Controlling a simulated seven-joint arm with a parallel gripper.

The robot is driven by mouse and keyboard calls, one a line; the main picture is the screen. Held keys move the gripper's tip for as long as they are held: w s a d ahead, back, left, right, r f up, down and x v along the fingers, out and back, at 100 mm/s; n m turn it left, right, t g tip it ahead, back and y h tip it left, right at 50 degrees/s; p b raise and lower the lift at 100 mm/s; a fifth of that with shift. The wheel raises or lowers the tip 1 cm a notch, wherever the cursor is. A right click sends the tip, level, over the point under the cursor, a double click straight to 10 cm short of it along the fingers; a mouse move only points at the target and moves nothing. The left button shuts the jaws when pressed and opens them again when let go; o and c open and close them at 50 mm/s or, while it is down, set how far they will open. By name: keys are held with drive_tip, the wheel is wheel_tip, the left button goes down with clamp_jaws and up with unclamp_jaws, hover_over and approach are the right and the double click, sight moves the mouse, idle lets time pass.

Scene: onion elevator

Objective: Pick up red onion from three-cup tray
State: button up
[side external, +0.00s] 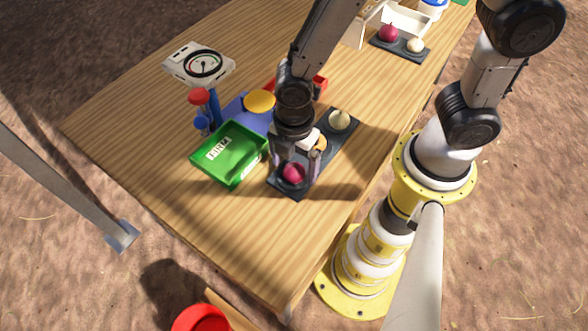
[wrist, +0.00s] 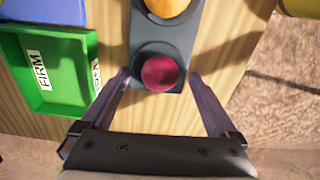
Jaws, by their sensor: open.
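The red onion (side external: 293,173) sits in the near end cup of the dark three-cup tray (side external: 349,128). In the wrist view the red onion (wrist: 160,73) lies centred between the fingers, near their tips. A yellow-brown onion (wrist: 166,6) is in the middle cup, and a pale onion (side external: 339,120) is in the far cup. My gripper (side external: 296,168) is open above the near end of the tray, its fingers on either side of the red onion. It also shows in the wrist view (wrist: 160,80). I cannot tell whether a finger touches the onion.
A green bin (side external: 256,161) labelled FIRM stands left of the tray. Behind it are a blue device with a yellow disc (side external: 259,101) and a red knob (side external: 199,96). A dial scale (side external: 203,64) and another tray with onions (side external: 381,43) stand farther back. The table's front-left area is clear.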

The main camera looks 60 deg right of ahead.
drive_tip(key=shift+f, duration=0.25)
drive_tip(key=c, duration=1.5)
drive_tip(key=shift+r, duration=0.15)
